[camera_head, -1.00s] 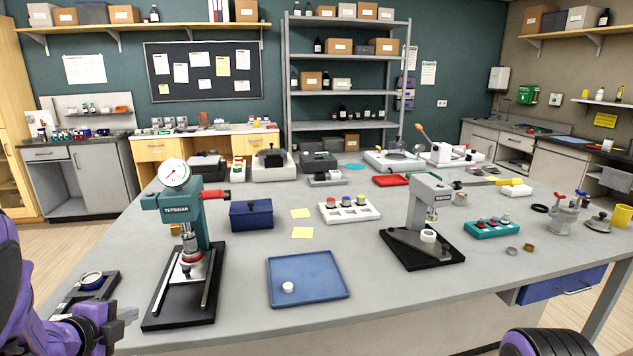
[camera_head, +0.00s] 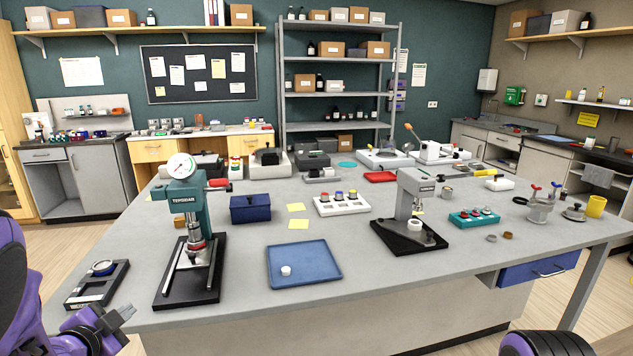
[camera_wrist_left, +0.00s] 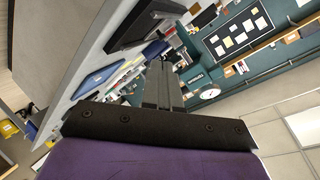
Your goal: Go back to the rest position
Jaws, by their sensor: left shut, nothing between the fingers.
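My left gripper (camera_head: 124,314) is at the lower left in the head view, beside the table's front left edge. Its fingers are shut and empty, and it touches nothing that I can see. In the left wrist view the closed fingers (camera_wrist_left: 163,85) point up the picture toward the back of the room. The purple left arm comes in from the left edge. A purple and black part of mine shows at the bottom right, but the right gripper does not show.
A black fixture (camera_head: 97,284) and a teal press with a dial (camera_head: 190,225) stand nearest my left gripper. A blue tray (camera_head: 318,281) with a white piece and a grey press (camera_head: 408,215) stand farther right on the grey table (camera_head: 330,320).

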